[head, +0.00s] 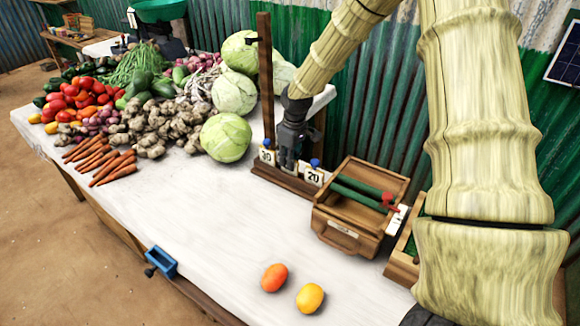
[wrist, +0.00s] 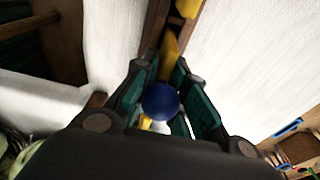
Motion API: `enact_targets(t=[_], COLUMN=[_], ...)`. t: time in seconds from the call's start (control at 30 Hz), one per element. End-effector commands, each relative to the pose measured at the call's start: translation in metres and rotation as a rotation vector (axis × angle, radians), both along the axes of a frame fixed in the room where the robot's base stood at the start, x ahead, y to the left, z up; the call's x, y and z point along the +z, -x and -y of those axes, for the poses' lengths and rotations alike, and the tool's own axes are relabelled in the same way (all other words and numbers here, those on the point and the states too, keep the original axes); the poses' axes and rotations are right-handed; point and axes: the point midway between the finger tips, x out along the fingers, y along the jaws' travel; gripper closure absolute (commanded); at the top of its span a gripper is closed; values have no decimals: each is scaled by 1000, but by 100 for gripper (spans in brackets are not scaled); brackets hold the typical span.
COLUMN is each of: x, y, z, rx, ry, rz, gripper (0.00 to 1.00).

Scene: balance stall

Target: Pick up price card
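Two white price cards, one reading 30 (head: 266,155) and one reading 20 (head: 313,176), stand on a low wooden rack (head: 283,180) on the stall table, each with a blue knob at its top. My gripper (head: 290,164) points down at the rack between these cards. In the wrist view a blue knob (wrist: 160,101) sits between the fingers of my gripper (wrist: 167,72). The fingers look parted around it, with a narrow gap at the right. Whether they touch it cannot be told. The card under this knob is mostly hidden.
A wooden post (head: 266,80) rises close beside my gripper. A wooden box (head: 350,215) with green rods stands right of the rack. Cabbages (head: 226,137) and ginger (head: 165,120) lie left. Orange (head: 275,277) and yellow (head: 310,297) fruits lie in front; the table's middle is clear.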

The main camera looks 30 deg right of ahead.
Motion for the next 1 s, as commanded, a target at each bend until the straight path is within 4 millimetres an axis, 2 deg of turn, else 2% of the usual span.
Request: enact_targets(t=[0.47, 0.67, 1.0], x=[4, 27, 81], y=[0, -1, -1], z=[0, 0, 0], rx=[0, 1, 0], ry=[1, 0, 1], rz=[1, 3, 1], gripper=[100, 100, 100])
